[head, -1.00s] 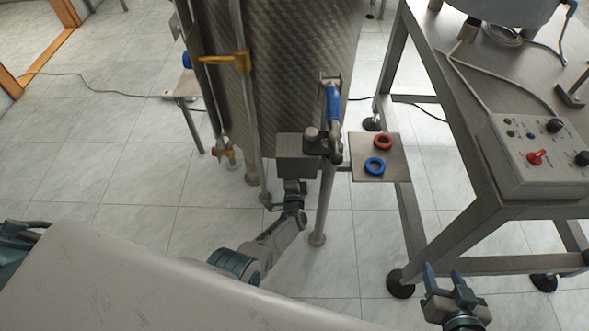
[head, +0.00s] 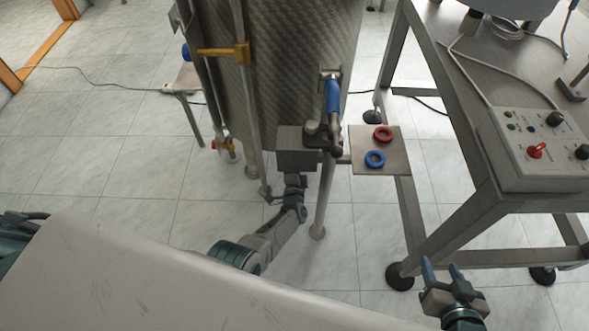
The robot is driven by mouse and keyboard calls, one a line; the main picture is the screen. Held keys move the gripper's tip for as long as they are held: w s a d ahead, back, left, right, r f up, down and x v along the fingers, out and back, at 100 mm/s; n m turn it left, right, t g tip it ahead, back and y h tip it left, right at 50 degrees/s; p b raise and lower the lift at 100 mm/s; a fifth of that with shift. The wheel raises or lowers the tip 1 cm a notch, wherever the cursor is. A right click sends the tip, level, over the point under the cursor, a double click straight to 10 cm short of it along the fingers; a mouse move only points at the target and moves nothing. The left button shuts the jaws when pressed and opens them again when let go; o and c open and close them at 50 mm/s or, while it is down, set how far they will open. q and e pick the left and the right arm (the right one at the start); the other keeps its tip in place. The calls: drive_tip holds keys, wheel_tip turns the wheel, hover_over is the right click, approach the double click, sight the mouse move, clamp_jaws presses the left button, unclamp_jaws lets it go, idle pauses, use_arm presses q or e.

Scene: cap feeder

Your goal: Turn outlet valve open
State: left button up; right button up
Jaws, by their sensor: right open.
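A steel tank (head: 290,60) stands at the top centre. A blue lever handle (head: 333,97) stands upright on its front right. A small red and yellow valve (head: 225,148) sits low on the tank's left. I cannot tell for sure which is the outlet valve. My left arm reaches up to just below a grey box (head: 297,149) at the tank's front. My right gripper (head: 441,272) is open and empty, at the lower right, well away from the tank and beside the table leg.
A steel table (head: 470,95) with a control box (head: 540,150) stands at the right. Cables lie on the floor.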

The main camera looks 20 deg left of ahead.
use_arm(q)
drive_tip(key=p+v, duration=0.3)
drive_tip(key=v, duration=0.7)
drive_tip(key=shift+s, duration=0.35)
use_arm(e)
drive_tip(key=s+g, duration=0.2)
drive_tip(key=s+f+g, duration=0.1)
drive_tip(key=g, duration=0.1)
drive_tip(key=shift+s+d+n+h, duration=0.3)
drive_tip(key=shift+d+n, duration=0.1)
